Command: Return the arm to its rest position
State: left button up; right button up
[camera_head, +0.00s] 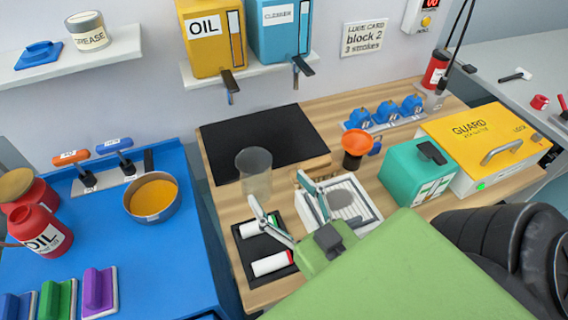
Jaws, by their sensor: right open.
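My right arm (400,275) is green and black and reaches in from the lower right over the wooden bench. Its gripper (278,190) is open, with its two fingers spread apart and nothing visible between them. The fingertips are just below and right of a clear cup (254,170) at the edge of a dark mat (225,140). One finger overlaps a white tray with a grille (365,222) in the view. The arm hides part of the bench's front. My left gripper is not in view.
A black tray with white and red cylinders (243,229) lies left of the gripper. An orange funnel (357,141), a teal box (402,170) and a yellow guard box (465,140) stand right. A blue table (100,220) with a pan (152,196) is left. The dark mat's surface is mostly clear.

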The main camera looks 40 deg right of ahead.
jog(key=shift+s, duration=0.35)
dwell(0.3)
